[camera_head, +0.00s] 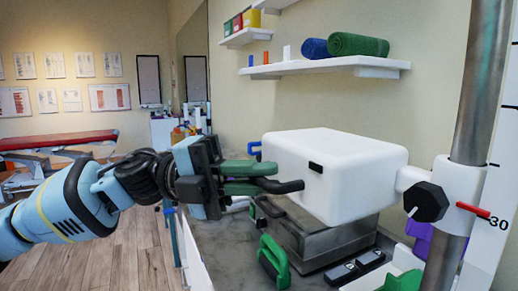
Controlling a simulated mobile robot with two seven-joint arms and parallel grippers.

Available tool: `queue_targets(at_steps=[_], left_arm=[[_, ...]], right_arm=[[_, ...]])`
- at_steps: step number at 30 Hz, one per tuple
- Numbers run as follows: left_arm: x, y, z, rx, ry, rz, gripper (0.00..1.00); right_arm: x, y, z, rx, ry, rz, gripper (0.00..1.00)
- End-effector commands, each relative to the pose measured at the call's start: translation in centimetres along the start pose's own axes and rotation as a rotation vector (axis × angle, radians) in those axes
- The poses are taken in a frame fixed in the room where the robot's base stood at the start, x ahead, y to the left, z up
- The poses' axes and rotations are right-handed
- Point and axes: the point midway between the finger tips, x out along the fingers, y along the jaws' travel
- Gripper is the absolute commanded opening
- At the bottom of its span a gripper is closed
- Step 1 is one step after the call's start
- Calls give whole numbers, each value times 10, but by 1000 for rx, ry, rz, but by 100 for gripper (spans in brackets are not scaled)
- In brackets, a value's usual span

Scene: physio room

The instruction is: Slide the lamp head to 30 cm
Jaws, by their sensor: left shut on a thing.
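The lamp head (335,175) is a white box in the middle of the head view. It is joined on its right to a white collar (455,188) around a grey upright post (481,85). The collar carries a black knob (426,202) and a red pointer (473,210). The pointer's tip is close to the 30 mark on the white scale (496,185), seemingly slightly above it. My left gripper (262,179) has its green fingers shut on the black handle (285,186) at the lamp head's left side. My right gripper is not in view.
Below the lamp head stands a grey metal box (322,244) on a grey counter (225,262). Green and black items (273,262) lie around it. A wall shelf (335,65) holds rolled mats above. A red-topped bench (55,140) stands far left, with open floor before it.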

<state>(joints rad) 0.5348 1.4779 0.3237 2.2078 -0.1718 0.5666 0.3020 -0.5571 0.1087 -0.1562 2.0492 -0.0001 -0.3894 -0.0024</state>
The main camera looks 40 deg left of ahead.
Motion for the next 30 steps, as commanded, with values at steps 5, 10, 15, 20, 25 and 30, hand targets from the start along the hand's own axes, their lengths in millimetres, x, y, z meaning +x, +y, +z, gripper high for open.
queue_targets(at_steps=[5,10,15,20,25,30], left_arm=[[-1,10,-1,-1,0,0,0],[-1,12,-2,-2,1,4,0],[-1,14,-2,-4,3,6,0],[-1,14,-2,-5,4,6,30],[-1,12,-2,-2,1,3,34],[-2,11,-1,-1,0,1,34]], right_arm=[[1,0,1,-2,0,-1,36],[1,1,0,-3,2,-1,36],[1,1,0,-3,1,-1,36],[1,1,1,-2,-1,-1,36],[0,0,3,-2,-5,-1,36],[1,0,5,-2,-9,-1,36]])
